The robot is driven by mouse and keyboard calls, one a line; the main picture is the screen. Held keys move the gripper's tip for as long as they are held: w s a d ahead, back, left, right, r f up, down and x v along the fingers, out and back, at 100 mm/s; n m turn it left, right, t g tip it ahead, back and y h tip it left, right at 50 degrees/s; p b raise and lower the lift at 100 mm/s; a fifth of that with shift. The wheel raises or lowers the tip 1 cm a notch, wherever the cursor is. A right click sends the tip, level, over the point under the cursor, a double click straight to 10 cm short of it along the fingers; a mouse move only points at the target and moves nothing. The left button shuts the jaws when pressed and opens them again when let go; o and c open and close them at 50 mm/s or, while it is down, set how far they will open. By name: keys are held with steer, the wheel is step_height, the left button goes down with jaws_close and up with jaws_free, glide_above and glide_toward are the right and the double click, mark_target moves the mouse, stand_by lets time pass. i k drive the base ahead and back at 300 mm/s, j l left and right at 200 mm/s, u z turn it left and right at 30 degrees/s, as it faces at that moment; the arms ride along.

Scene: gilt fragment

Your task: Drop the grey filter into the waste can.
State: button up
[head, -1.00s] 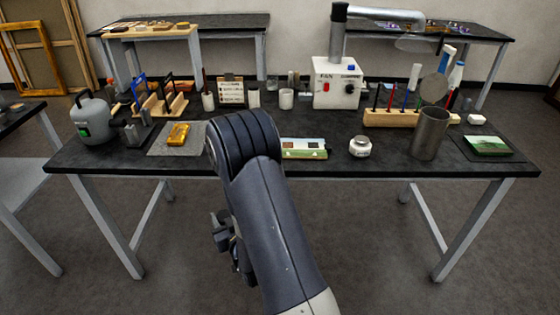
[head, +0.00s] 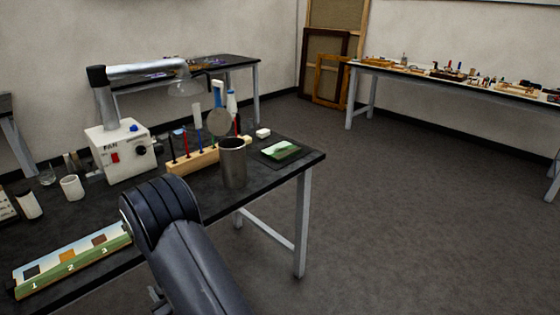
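The metal can (head: 233,167), the likely waste can, stands upright near the right front part of the bench. A grey round disc (head: 219,122) rises just behind its rim; I cannot tell whether it is a lid or a separate thing. I cannot surely make out the grey filter in the head view. My arm reaches up from the bottom, left of the can, and hides part of the bench front. Only a small dark part of my gripper (head: 156,294) shows low beside the arm. Its fingers and anything in them are hidden.
The bench (head: 262,187) holds a white fan box (head: 122,151) with a duct, a wooden rack (head: 194,160) of coloured tools, a small green picture (head: 281,150) and a numbered strip (head: 70,261). Another table (head: 460,79) stands far right. The floor (head: 400,210) between is clear.

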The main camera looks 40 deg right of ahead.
mark_target(236, 181)
steer(key=i+j+z, duration=0.1)
steer(key=z, duration=0.4)
steer(key=j+z, duration=0.1)
steer(key=z, duration=0.35)
steer(key=i+j+z, duration=0.1)
steer(key=z, duration=0.4)
steer(key=i+j, duration=0.25)
steer(key=j, duration=0.15)
steer(key=i+j, duration=0.25)
steer(key=j, duration=0.15)
steer(key=i+z, duration=0.05)
